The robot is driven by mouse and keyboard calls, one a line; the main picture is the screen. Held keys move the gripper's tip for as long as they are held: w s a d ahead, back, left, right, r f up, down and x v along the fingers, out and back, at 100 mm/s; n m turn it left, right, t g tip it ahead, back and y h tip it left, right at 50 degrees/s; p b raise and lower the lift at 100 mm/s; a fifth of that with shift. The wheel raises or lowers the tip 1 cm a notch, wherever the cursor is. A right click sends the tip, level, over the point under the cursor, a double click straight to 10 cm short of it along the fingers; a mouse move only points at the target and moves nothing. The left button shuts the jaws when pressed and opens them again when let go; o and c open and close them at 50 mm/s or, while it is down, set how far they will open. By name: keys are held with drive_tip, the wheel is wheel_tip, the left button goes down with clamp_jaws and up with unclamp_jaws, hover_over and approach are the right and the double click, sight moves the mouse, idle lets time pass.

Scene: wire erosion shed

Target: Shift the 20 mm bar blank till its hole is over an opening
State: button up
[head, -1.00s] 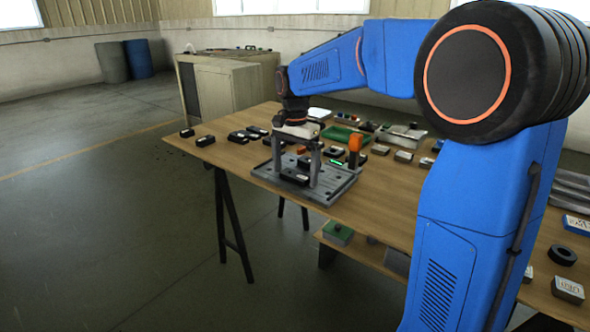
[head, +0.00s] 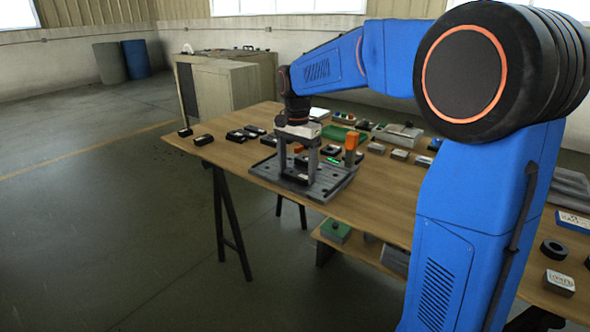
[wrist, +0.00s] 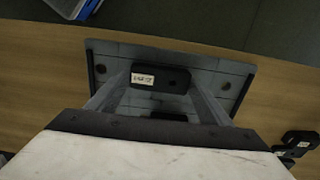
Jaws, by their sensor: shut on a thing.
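The bar blank (wrist: 160,78) is a dark, round-ended block with a white label. It lies low over the grey fixture plate (wrist: 140,52), between my gripper's two fingers. My gripper (head: 298,176) is shut on it in the head view, pointing down over the plate's near-left part. The wrist view shows the fingers on either side of the blank. The plate has dark round spots, one at the right (wrist: 227,86) and one at the left (wrist: 100,68). A dark shape (wrist: 168,116) shows nearer my gripper body. The blank's hole and what lies beneath it cannot be made out.
An orange upright part (head: 351,142) stands at the plate's back right, with a green light (head: 333,160) close by. Several dark blocks (head: 240,136) lie to the left on the wooden table (head: 225,152). A green tray (head: 342,134) and grey parts stand behind.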

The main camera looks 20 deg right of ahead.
sight(297, 174)
drive_tip(key=o, duration=1.6)
drive_tip(key=shift+r, duration=0.15)
wheel_tip(297, 174, up, 17)
drive_tip(key=shift+r, duration=0.1)
